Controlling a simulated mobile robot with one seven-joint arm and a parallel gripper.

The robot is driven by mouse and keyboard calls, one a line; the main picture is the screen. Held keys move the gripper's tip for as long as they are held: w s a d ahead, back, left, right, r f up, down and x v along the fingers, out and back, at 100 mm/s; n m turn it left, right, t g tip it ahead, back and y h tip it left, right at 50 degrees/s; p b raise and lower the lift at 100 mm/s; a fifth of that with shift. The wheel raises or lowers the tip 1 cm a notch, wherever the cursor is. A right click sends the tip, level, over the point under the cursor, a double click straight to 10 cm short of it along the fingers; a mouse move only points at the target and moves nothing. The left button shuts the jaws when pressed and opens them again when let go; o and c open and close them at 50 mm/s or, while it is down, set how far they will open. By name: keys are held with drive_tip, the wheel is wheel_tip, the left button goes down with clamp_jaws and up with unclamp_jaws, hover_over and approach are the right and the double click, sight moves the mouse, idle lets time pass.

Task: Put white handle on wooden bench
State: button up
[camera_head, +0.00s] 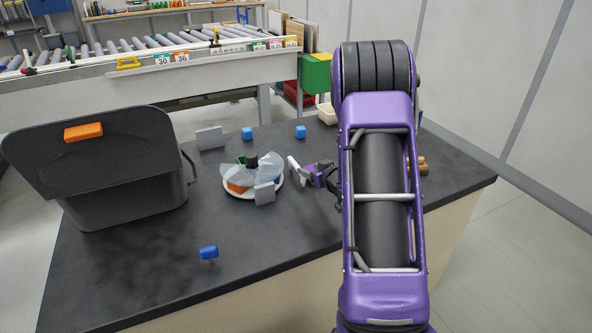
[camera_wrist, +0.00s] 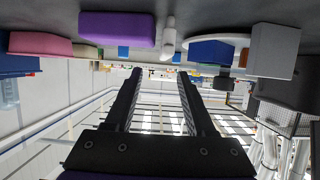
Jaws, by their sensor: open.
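A small white piece, probably the white handle (camera_head: 294,169), stands on the dark tabletop just right of the white plate. In the wrist view the white piece (camera_wrist: 168,36) is beyond my fingertips and between a purple block and a blue block. My gripper (camera_wrist: 159,73) is open, with nothing between its two dark fingers. In the head view my gripper is partly hidden by my purple arm, just right of the white piece. A bench with a light wood-coloured top (camera_head: 172,11) is at the far back; I cannot tell whether it is the wooden bench.
A black bin (camera_head: 125,200) with an orange-handled lid is at the left. The front middle of the table (camera_head: 150,285) is clear. A roller conveyor (camera_head: 150,80) stands behind.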

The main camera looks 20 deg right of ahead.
sight(296, 164)
drive_tip(key=x, duration=0.5)
drive_tip(key=shift+a+x, duration=0.2)
drive_tip(key=shift+x, duration=1.1)
drive_tip(key=shift+a+x, duration=0.2)
drive_tip(key=shift+x, duration=1.1)
drive_tip(key=shift+r, duration=0.1)
clamp_jaws()
